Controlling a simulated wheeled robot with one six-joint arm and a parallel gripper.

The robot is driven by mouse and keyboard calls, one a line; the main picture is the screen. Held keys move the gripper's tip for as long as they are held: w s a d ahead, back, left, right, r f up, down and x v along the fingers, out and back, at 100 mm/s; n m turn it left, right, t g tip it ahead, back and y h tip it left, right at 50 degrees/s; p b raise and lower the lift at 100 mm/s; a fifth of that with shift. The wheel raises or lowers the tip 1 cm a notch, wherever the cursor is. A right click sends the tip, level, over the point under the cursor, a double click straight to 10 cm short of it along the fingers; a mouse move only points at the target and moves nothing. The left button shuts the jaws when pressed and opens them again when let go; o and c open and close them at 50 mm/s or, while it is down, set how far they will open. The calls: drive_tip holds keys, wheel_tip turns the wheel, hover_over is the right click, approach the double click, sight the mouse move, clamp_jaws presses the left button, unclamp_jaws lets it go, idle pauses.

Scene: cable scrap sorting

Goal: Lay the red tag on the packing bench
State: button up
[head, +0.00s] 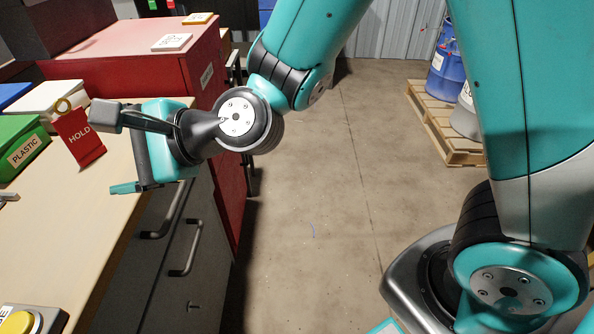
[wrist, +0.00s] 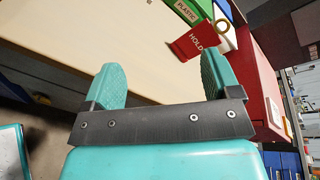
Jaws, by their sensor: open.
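The red tag (head: 80,138), marked HOLD and with a brass ring at its top, is at the far part of the pale bench top (head: 72,215), in front of a white bin. It looks tilted; I cannot tell whether it leans on something. In the wrist view the tag (wrist: 194,40) shows beyond the right finger, near the green bin. My gripper (wrist: 163,80) is open, with its two teal fingers wide apart and nothing between them. In the head view it is at the bench's right edge, just right of the tag. No label shows whether this is the packing bench.
A green PLASTIC bin (head: 22,148) and a white bin (head: 50,98) stand left of and behind the tag. A red cabinet (head: 135,65) rises behind the bench. A yellow button (head: 18,322) is at the near left. The middle of the bench top is clear.

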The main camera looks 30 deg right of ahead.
drive_tip(key=s+d+n+g+h, duration=0.7)
drive_tip(key=s+d+n, duration=0.9)
drive_tip(key=n, duration=0.5)
drive_tip(key=shift+d+r+g+h, duration=0.3)
drive_tip(key=shift+d+g+h, duration=0.1)
drive_tip(key=shift+d+h, duration=0.4)
